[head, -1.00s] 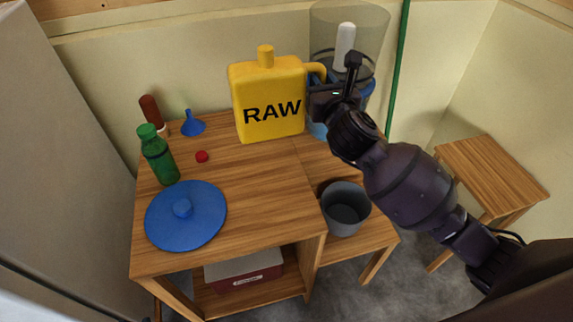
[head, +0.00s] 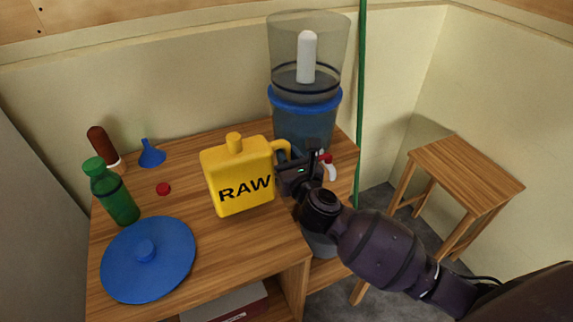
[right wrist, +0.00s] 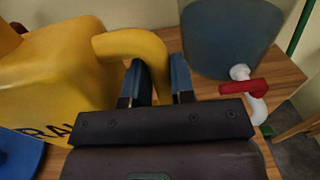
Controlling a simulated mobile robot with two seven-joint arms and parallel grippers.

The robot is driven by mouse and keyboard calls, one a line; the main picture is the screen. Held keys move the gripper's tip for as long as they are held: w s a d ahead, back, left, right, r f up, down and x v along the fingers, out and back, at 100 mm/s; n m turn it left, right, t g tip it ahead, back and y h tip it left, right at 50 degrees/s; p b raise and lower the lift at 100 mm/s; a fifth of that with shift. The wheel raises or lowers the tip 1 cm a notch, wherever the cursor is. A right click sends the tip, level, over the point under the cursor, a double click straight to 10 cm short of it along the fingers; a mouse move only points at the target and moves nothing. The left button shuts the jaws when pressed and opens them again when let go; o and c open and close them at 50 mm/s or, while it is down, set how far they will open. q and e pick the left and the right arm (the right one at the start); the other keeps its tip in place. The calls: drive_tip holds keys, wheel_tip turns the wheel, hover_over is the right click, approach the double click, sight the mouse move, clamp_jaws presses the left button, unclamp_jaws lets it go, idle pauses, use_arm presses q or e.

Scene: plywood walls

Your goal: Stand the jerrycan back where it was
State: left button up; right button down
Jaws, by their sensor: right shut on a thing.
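The yellow jerrycan (head: 222,172), marked RAW, is upright with a slight lean over the wooden table (head: 215,248). My right gripper (head: 287,172) is shut on its side handle, and the can's body is left of the gripper. In the right wrist view the two fingers (right wrist: 160,82) sit either side of the yellow handle (right wrist: 130,45). I cannot tell whether the can's base touches the tabletop. My left gripper is not in view.
Behind the gripper stands a water filter (head: 305,125) with a red-and-white tap (head: 328,165). Left are a green bottle (head: 115,203), blue lid (head: 165,277), brown bottle (head: 100,143), blue funnel (head: 152,156) and red cap (head: 163,188). A grey bucket (head: 318,243) is mostly hidden. A stool (head: 465,172) stands right.

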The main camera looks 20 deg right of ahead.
wheel_tip(320, 180, down, 3)
drive_tip(key=shift+r+b, duration=0.15)
drive_tip(key=shift+b, duration=0.15)
drive_tip(key=shift+r, duration=0.15)
drive_tip(key=c, duration=1)
unclamp_jaws()
drive_tip(key=shift+f, duration=0.2)
drive_tip(key=shift+o, duration=0.2)
